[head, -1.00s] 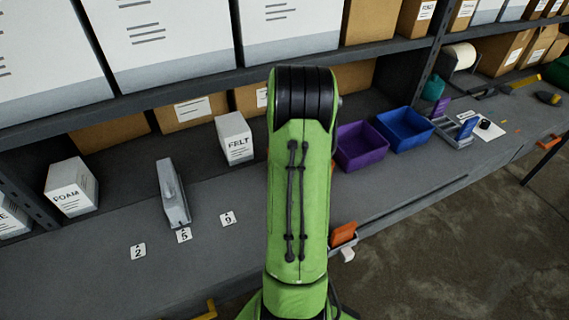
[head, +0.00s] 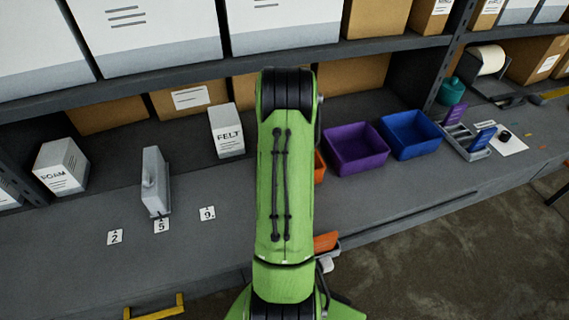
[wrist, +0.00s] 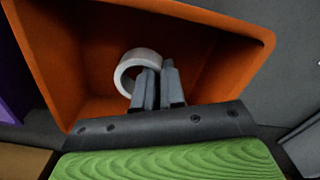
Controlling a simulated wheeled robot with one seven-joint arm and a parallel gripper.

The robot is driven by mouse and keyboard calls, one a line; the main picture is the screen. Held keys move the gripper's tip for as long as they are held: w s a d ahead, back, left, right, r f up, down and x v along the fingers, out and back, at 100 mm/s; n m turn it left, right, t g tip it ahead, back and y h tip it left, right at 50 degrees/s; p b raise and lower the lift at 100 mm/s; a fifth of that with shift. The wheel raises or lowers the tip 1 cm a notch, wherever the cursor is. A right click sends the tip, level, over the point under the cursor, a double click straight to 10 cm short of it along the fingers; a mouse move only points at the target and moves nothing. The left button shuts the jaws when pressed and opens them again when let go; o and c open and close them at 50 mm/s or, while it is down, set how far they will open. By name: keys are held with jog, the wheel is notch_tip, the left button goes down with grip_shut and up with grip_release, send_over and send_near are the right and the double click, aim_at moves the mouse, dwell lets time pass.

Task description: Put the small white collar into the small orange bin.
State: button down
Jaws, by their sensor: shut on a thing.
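The small white collar (wrist: 127,68) is a short ring in the wrist view, held at its right side by my gripper (wrist: 158,75). The gripper's two grey fingers are close together on the collar's wall. Behind them the small orange bin (wrist: 70,60) fills most of the wrist view, and the collar shows against its inside. I cannot tell how deep the collar is in the bin. In the head view only a sliver of the orange bin (head: 320,168) shows beside my arm, left of the purple bin. My arm hides the gripper and collar there.
A purple bin (head: 357,165) and a blue bin (head: 412,145) stand right of the orange bin. A FELT box (head: 226,130), a grey tool-like object (head: 156,180) and number cards lie left. An orange item (head: 326,242) is at the bench's front edge. A shelf overhangs the back.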

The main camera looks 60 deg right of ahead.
jog(key=shift+f+b, duration=0.5)
jog(key=shift+f, duration=0.1)
jog(key=c, duration=1.2)
grip_release()
jog(key=shift+r, duration=0.1)
